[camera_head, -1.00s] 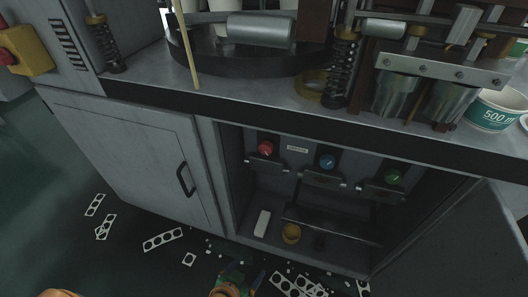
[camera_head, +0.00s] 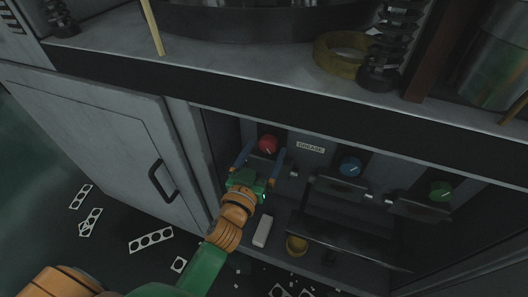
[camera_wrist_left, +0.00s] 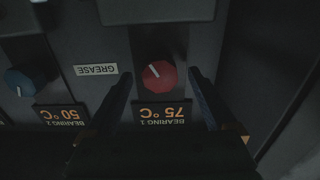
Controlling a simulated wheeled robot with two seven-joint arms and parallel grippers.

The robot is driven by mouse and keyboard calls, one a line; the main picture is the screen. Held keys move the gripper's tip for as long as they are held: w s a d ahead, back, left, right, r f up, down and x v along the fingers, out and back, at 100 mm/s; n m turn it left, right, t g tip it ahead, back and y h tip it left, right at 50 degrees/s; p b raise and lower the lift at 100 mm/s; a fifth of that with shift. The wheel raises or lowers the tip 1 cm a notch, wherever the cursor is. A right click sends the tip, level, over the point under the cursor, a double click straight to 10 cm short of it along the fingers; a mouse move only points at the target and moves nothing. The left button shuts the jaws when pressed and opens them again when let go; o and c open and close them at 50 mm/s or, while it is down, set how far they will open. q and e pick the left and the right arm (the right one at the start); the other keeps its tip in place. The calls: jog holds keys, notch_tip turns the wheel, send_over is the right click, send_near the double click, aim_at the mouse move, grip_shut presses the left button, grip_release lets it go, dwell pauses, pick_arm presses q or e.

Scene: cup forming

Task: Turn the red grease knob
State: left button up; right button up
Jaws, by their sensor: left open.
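The red knob (camera_head: 268,145) with a white pointer line is on the back panel inside the open cabinet, left of the GREASE label (camera_head: 310,148). My left gripper (camera_head: 262,160) is open in front of it, its fingers pointing at the panel. In the left wrist view the red knob (camera_wrist_left: 159,75) lies between the two open fingers (camera_wrist_left: 160,90), with no finger seen touching it. A "75 °C BEARING 1" plate (camera_wrist_left: 163,113) is beside the knob. My right gripper is not in view.
A blue knob (camera_head: 350,167) and a green knob (camera_head: 440,190) are farther right on the panel. A white block (camera_head: 263,231) and a yellow cup-like part (camera_head: 297,244) are on the cabinet floor. A closed door (camera_head: 110,150) with a black handle stands left of the opening.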

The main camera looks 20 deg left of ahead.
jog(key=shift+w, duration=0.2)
pick_arm(q)
jog(key=c, duration=1.4)
jog(key=shift+o, duration=0.2)
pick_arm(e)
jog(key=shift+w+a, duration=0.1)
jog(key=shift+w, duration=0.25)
